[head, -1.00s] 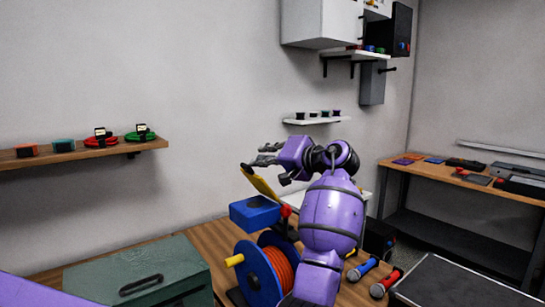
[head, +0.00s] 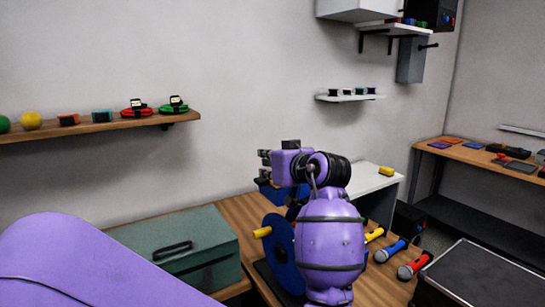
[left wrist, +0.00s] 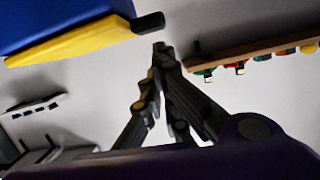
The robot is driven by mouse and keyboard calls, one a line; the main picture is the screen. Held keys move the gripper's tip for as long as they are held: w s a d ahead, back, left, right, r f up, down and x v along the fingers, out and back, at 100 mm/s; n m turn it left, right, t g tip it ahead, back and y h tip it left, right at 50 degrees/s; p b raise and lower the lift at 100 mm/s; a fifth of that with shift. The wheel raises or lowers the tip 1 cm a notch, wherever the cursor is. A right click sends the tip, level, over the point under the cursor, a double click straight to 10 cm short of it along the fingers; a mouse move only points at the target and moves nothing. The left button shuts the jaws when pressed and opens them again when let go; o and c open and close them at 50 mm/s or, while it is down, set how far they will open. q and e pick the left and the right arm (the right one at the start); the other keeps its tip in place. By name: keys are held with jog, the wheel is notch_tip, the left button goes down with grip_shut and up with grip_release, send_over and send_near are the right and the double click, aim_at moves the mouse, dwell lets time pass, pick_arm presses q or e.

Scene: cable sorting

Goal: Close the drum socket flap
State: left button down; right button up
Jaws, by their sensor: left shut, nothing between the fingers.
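My left gripper (head: 263,160) is shut and empty, just above the blue socket box (head: 262,184) of the cable drum (head: 279,250) in the head view. My wrist and forearm hide much of the drum, and the flap cannot be made out there. In the left wrist view, which is upside down, the yellow flap (left wrist: 75,42) lies along the upper face of the blue socket box (left wrist: 55,18), with a black tab at its end. It looks folded down against the box. The shut fingers (left wrist: 158,50) are close to the tab; I cannot tell whether they touch.
A green case (head: 190,243) stands left of the drum on the wooden table (head: 242,212). Connectors with blue (head: 391,249) and red (head: 414,265) ends lie to the right. A black case (head: 480,275) is at lower right. A wall shelf (head: 100,128) is at left.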

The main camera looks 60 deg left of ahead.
pick_arm(q)
jog(key=shift+s+f+n, duration=0.25)
jog(key=shift+f+n, duration=0.15)
jog(key=shift+f, duration=0.15)
pick_arm(e)
jog(key=shift+w, duration=0.3)
jog(key=shift+s+f, duration=0.15)
jog(key=shift+s, duration=0.15)
